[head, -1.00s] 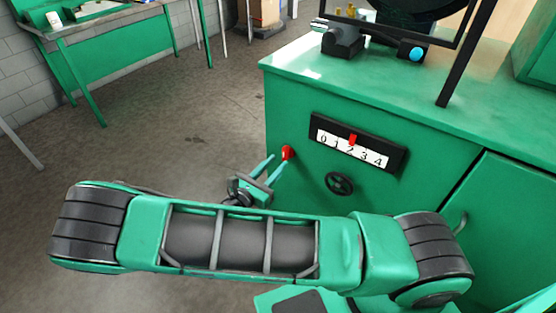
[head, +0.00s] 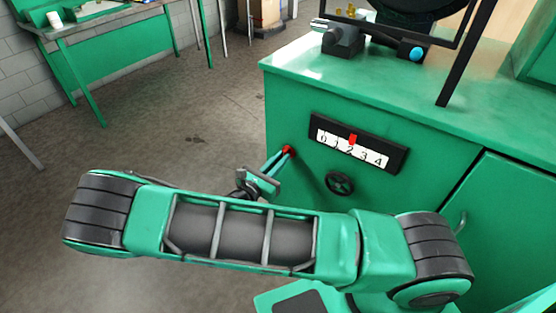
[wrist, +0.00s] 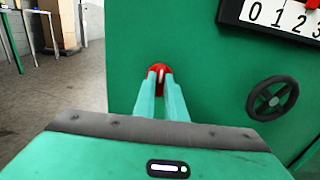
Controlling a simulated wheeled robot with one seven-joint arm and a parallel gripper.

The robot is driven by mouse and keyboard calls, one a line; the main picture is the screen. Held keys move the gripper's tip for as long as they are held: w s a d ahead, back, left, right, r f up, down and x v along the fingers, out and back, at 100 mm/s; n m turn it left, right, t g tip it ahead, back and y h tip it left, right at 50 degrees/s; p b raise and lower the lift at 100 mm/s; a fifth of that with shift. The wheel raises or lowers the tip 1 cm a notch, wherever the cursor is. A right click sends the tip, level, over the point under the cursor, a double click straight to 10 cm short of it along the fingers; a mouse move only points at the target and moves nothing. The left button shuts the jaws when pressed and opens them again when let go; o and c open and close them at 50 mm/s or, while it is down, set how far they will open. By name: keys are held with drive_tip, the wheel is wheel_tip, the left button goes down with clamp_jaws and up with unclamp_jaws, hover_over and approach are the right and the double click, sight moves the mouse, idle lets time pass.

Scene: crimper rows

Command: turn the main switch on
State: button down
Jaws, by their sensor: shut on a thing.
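The main switch is a red knob (head: 289,149) on the left part of the green machine's front panel. In the wrist view the red knob (wrist: 159,70) shows a pale bar that stands about upright. My gripper (head: 284,154) is at the knob, and its two green fingers (wrist: 160,76) are closed in on the bar from both sides. The fingertips cover part of the knob's face.
A black scale numbered 0 to 4 (head: 385,160) with a red pointer is right of the knob. A black handwheel (head: 339,184) sits below the scale. The green machine top (head: 300,66) carries a vise and other parts. A green bench (head: 110,50) stands far left.

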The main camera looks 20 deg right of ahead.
drive_tip(key=shift+s+d+f+m, duration=0.1)
drive_tip(key=shift+d+m, duration=0.05)
drive_tip(key=shift+m, duration=2.85)
drive_tip(key=shift+s+d+f+m, duration=0.1)
drive_tip(key=shift+m, duration=2.9)
drive_tip(key=shift+d+f+m, duration=0.1)
drive_tip(key=shift+d+m, duration=0.05)
drive_tip(key=shift+m, duration=2.85)
drive_tip(key=c, duration=1.9)
unclamp_jaws()
drive_tip(key=shift+o, duration=0.5)
drive_tip(key=shift+a, duration=0.1)
